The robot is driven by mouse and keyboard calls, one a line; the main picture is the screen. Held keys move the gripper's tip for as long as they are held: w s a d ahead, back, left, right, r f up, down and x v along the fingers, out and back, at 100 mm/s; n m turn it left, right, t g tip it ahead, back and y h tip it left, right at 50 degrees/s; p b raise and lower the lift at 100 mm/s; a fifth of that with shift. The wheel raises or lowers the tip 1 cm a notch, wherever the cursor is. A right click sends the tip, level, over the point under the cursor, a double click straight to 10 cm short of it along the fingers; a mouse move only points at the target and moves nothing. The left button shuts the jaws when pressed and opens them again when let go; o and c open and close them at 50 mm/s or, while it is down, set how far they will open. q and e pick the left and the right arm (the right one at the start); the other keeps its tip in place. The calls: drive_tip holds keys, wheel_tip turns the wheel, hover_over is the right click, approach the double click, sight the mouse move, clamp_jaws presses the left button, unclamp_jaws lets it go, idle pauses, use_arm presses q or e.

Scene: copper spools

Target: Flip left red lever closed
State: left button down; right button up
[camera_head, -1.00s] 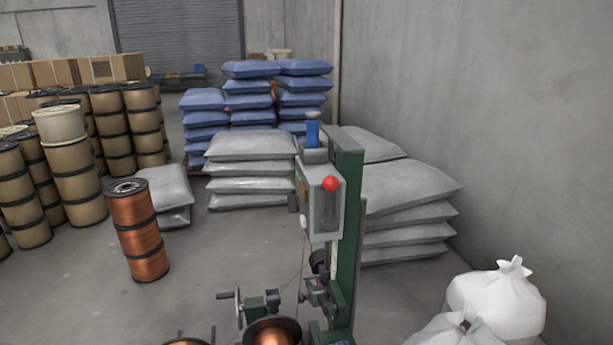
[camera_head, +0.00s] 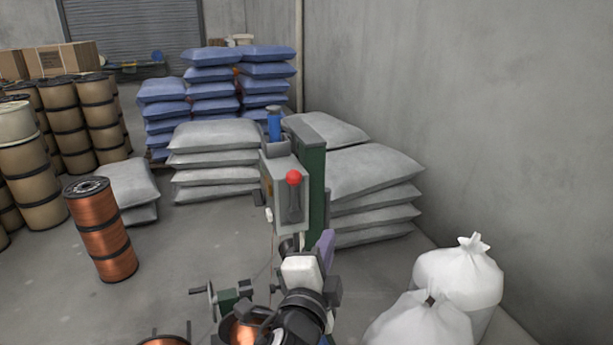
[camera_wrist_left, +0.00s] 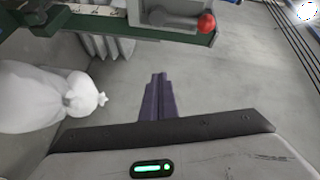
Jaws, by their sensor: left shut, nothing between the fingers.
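The lever with a red ball knob (camera_head: 293,178) sits on the front of a grey box on the green machine post (camera_head: 312,175). Its knob is at the top and its dark bar runs down from it. In the wrist view the red knob (camera_wrist_left: 206,22) and bar show at the top, right of centre. My left gripper (camera_head: 325,240) is below the lever box, with purple fingers. In the wrist view its fingers (camera_wrist_left: 157,82) are shut and empty, apart from the lever. My right gripper is not in view.
A crank handle (camera_head: 205,291) and a copper spool (camera_head: 240,333) are low on the machine. White sacks (camera_head: 458,275) stand at right, and grey bags (camera_head: 375,185) are stacked behind the post. A copper spool stack (camera_head: 100,228) stands at left with open floor around it.

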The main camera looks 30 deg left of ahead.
sight(294, 196)
use_arm(q)
wheel_tip(294, 196, up, 7)
drive_tip(key=a+t+y, duration=0.1)
drive_tip(key=y, duration=0.1)
drive_tip(key=shift+a+r, duration=0.15)
drive_tip(key=shift+a, duration=0.2)
drive_tip(key=shift+w, duration=0.2)
drive_tip(key=f+p+x, duration=0.1)
drive_tip(key=p+x, duration=0.1)
drive_tip(key=x, duration=0.8)
drive_tip(key=shift+s+a+r, duration=0.2)
drive_tip(key=shift+s+a, duration=1.2)
drive_tip(key=shift+a, duration=0.2)
